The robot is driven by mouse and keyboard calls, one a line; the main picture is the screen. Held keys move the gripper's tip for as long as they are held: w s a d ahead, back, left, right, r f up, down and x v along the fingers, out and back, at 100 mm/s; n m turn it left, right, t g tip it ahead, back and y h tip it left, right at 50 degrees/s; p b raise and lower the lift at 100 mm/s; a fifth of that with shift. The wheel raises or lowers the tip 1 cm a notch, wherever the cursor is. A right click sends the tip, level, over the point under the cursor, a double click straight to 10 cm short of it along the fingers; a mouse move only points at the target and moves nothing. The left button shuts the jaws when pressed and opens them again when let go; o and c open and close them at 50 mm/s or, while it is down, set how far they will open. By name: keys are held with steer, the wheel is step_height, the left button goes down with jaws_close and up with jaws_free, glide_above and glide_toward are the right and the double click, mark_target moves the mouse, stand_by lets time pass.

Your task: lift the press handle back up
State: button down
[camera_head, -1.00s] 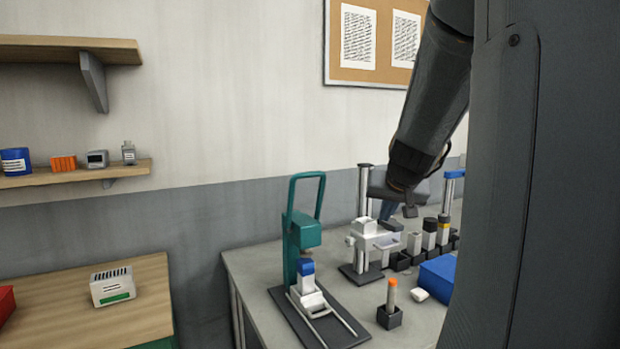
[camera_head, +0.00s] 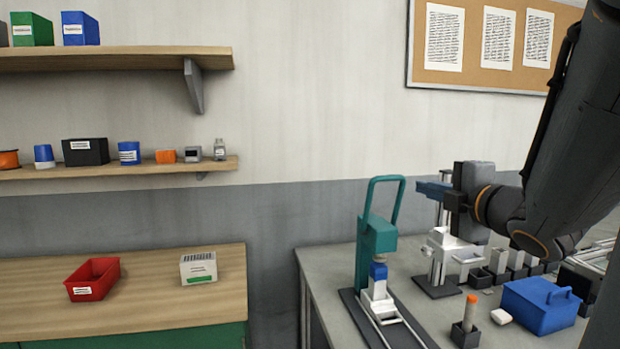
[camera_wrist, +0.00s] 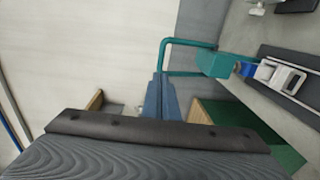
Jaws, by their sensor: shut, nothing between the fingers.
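The press (camera_head: 376,245) is teal, with a blue-topped part (camera_head: 378,271) under its head and a white fixture below. Its handle (camera_head: 385,182) is a teal loop standing upright above the head. The handle (camera_wrist: 188,42) and press head (camera_wrist: 217,64) also show in the wrist view. My gripper (camera_head: 420,187) is to the right of the handle in the head view, pointing left with its blue fingers shut and empty. In the wrist view the fingertips (camera_wrist: 160,82) overlap the near end of the handle loop; I cannot tell whether they touch.
A white stand (camera_head: 441,256) is just right of the press, with several small blocks behind. A holder with an orange-tipped stick (camera_head: 469,315) and a blue box (camera_head: 541,305) stand in front. A wooden bench (camera_head: 130,315) with a red bin (camera_head: 93,279) is at left.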

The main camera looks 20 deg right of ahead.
mark_target(390, 177)
steer(key=w+p, duration=0.1)
steer(key=w, duration=0.3)
steer(key=w+p, duration=0.1)
steer(key=w, duration=0.4)
steer(key=w+d+f+p, duration=0.1)
steer(key=w+p, duration=0.1)
steer(key=w, duration=0.2)
steer(key=shift+w, duration=0.3)
steer(key=shift+w+d+r+b, duration=0.1)
steer(key=shift+w+r+b, duration=0.2)
steer(key=shift+w+b, duration=0.3)
steer(key=shift+w+r+b, duration=0.3)
steer(key=shift+w+b, duration=0.3)
steer(key=shift+s+r, duration=0.1)
